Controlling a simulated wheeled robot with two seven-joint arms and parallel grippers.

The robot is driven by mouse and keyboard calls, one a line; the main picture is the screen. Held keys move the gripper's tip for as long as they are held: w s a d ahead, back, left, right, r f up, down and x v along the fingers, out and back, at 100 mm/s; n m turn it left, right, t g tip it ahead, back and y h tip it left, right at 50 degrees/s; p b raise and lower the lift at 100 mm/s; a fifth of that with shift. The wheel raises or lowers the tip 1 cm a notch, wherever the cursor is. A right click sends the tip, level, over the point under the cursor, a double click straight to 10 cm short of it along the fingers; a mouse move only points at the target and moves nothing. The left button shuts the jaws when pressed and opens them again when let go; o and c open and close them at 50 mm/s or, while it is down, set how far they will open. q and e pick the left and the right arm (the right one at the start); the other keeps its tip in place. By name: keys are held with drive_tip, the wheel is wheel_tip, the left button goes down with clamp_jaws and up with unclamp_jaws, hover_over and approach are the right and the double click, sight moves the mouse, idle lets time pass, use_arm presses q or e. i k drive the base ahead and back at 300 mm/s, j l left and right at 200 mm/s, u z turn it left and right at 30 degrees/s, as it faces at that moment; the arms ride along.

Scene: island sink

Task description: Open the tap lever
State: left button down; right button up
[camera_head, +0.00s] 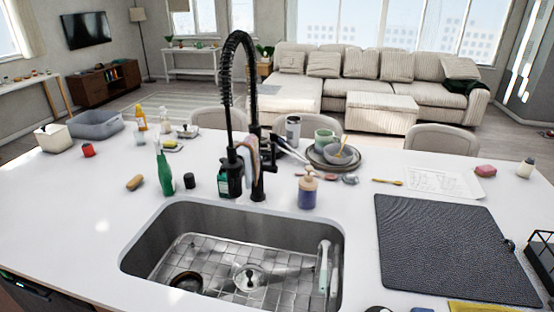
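The black tap (257,170) stands behind the sink, with a tall spring hose that arches up and comes down to a spray head on its left. A dark part sticks out from the right side of the tap's body and looks like its lever; clutter behind it makes its exact position hard to tell. A cloth hangs at the tap and partly covers it. The sink (138,258) below has a metal rack and a drain, and no running water is visible. Neither of my grippers is in view.
A green bottle (164,172), a dark green bottle (230,178) and a soap dispenser (307,190) stand close around the tap. Stacked dishes (335,155) are behind it to the right. A dark drying mat (445,250) lies right of the sink. The left counter front is clear.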

sight(272, 169)
drive_tip(key=l+z, duration=0.7)
drive_tip(key=k+j, duration=0.05)
